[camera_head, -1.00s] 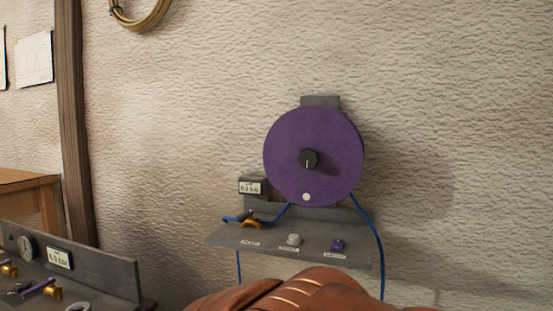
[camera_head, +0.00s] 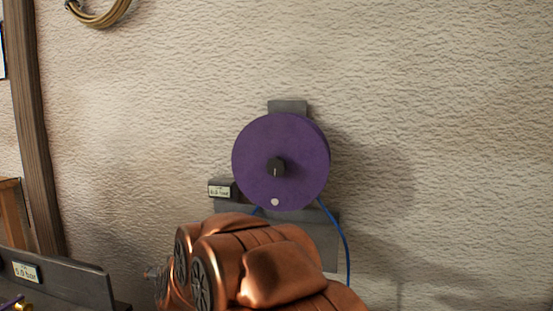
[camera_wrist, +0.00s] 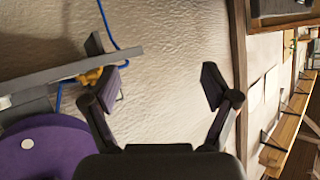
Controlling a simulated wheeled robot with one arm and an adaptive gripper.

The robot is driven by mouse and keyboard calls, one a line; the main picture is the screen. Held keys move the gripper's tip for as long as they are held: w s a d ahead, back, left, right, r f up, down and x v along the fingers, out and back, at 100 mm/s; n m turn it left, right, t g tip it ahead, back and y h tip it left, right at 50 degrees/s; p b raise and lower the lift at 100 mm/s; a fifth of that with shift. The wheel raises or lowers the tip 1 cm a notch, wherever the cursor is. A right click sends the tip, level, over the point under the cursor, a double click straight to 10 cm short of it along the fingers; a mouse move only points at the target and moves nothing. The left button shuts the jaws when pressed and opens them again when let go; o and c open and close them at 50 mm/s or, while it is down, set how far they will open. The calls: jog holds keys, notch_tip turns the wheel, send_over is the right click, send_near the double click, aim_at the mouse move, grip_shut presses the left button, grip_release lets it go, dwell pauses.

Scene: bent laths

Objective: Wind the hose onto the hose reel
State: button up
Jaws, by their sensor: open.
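The hose reel (camera_head: 305,150) is a purple disc on a grey wall bracket, with a black hub (camera_head: 276,167) and a small white knob (camera_head: 275,202) low on its face. The blue hose (camera_head: 346,250) hangs from its right side; another bit shows at its lower left. In the wrist view the reel (camera_wrist: 60,150) is at the lower left, and the hose (camera_wrist: 106,25) runs at the top left near a brass fitting (camera_wrist: 90,76). My gripper (camera_wrist: 162,85) is open and empty, apart from the reel; its left finger overlaps the fitting in view, contact unclear.
A gauge box (camera_head: 221,188) sits left of the reel. A grey panel (camera_head: 60,280) stands at lower left, and a coiled hose (camera_head: 100,15) hangs above.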

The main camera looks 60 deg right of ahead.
jog(key=s+d+r+m+h+p, duration=0.2)
jog(key=d+r+m+h, duration=0.2)
jog(key=d+r+h, duration=0.55)
jog(key=m+g+h+p, duration=0.3)
jog(key=m+g+h, duration=0.2)
jog(key=m+h, duration=0.1)
send_near(275, 168)
jog(key=d+r, duration=0.2)
jog(key=d, duration=0.1)
jog(key=shift+w+f+b+x, duration=0.1)
jog(key=shift+w+f+x, duration=0.05)
jog(key=shift+x, duration=1.15)
jog(key=shift+w+f+b+x, duration=0.1)
jog(key=shift+x, duration=1.2)
jog(key=shift+w+f+b+x, duration=0.1)
jog(key=shift+w+f+x, duration=0.05)
jog(key=shift+x, duration=1.2)
grip_shut()
